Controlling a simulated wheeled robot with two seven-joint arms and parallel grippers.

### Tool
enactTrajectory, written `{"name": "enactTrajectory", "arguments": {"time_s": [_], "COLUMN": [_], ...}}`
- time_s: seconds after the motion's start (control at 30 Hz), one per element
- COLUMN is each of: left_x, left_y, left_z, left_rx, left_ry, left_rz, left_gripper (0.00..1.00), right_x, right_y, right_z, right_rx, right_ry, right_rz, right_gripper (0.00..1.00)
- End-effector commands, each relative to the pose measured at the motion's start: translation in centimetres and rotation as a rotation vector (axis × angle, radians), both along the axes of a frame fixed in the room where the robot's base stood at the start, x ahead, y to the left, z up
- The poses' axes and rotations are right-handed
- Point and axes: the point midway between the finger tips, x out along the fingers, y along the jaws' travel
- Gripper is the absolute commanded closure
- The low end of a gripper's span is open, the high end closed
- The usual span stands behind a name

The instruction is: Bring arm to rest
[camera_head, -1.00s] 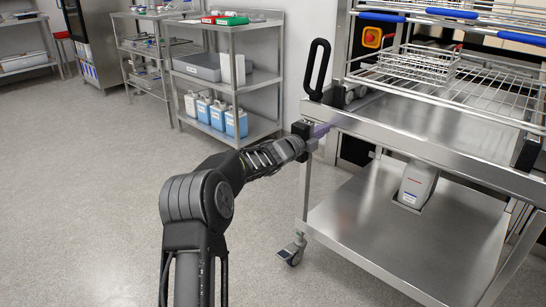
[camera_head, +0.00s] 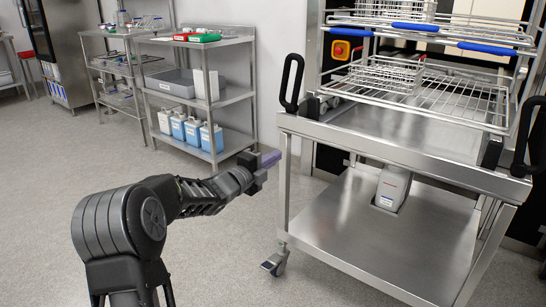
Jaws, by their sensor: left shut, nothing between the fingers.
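My left arm comes in from the bottom left, bent at its elbow. My left gripper (camera_head: 266,161) is shut and empty. In the picture it sits left of the steel trolley (camera_head: 400,152), with a strip of floor between its fingertips and the trolley's front left leg. My right gripper is not in view.
The trolley has a black upright handle (camera_head: 291,84), a caster (camera_head: 274,263) and a lower shelf (camera_head: 390,235). A steel shelf unit (camera_head: 232,98) with several bottles (camera_head: 194,131) stands at the back left. The grey floor on the left is clear.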

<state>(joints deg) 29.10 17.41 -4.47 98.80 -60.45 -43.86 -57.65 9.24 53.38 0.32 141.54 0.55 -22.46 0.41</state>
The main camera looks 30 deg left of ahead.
Motion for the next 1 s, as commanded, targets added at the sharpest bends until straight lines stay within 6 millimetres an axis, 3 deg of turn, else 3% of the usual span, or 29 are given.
{"name": "enactTrajectory", "arguments": {"time_s": [0.57,0.77,0.87,1.0], "left_x": [-0.2,-0.2,-0.7,-1.7], "left_y": [0.0,0.6,1.1,-1.5], "left_z": [0.0,-0.4,-3.9,-12.9], "left_rx": [-0.001,-0.134,-0.418,-0.839], "left_ry": [0.000,0.020,0.084,0.228], "left_rz": [-0.001,0.026,0.111,0.232], "left_gripper": [1.00,1.00,1.00,1.00], "right_x": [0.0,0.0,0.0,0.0], "right_y": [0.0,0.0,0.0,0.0], "right_z": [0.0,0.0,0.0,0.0], "right_rx": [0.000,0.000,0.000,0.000], "right_ry": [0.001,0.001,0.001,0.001], "right_rz": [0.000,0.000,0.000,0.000], "right_gripper": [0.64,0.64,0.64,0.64]}}
